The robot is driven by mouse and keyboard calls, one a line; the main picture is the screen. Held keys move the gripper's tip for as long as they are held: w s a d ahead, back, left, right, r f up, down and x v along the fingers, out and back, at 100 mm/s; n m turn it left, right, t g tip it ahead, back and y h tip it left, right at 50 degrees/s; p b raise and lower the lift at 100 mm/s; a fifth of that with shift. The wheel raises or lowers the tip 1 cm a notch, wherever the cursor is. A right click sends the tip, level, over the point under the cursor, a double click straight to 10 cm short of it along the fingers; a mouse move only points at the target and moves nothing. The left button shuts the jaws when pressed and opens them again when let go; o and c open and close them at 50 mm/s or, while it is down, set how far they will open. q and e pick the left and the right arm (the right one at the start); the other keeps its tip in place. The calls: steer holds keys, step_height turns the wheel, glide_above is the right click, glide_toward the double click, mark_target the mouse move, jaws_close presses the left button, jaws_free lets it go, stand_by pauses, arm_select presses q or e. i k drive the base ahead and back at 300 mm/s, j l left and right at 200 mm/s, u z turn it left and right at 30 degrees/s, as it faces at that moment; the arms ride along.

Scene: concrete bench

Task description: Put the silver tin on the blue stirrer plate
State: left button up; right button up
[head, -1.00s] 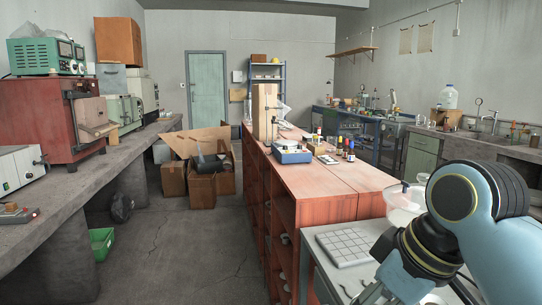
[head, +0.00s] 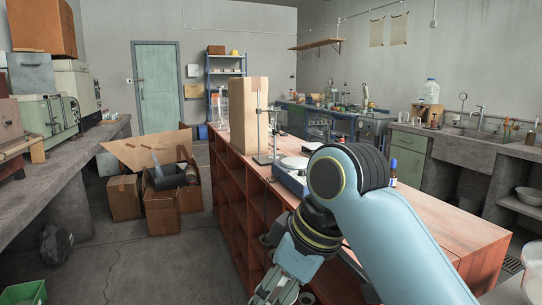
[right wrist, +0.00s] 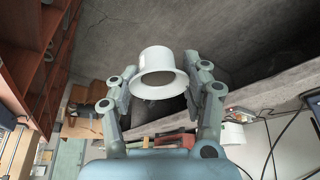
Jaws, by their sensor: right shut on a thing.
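The blue stirrer plate (head: 290,181), a low blue box with a pale round top, stands on the red-brown island bench. My right arm covers its right part in the head view. My right gripper (head: 277,288) is low in the head view, in front of the bench's near side and apart from the plate. In the right wrist view my right gripper (right wrist: 160,78) is shut on a pale, round tin with a flared rim, which I take as the silver tin (right wrist: 157,63). The tin is clear of any surface there. My left gripper is not in view.
A tall cardboard box (head: 248,115) and a thin metal stand (head: 262,135) are beside the plate. Cardboard boxes (head: 160,205) lie on the floor at left. The bench's right part (head: 450,215) looks clear.

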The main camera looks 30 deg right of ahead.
mark_target(297, 160)
steer(key=i+z, duration=0.1)
steer(key=i, duration=0.55)
steer(key=i+j+z, duration=0.15)
steer(key=i, duration=0.5)
steer(key=i+j+z, duration=0.1)
steer(key=i, duration=0.55)
steer(key=j, duration=0.1)
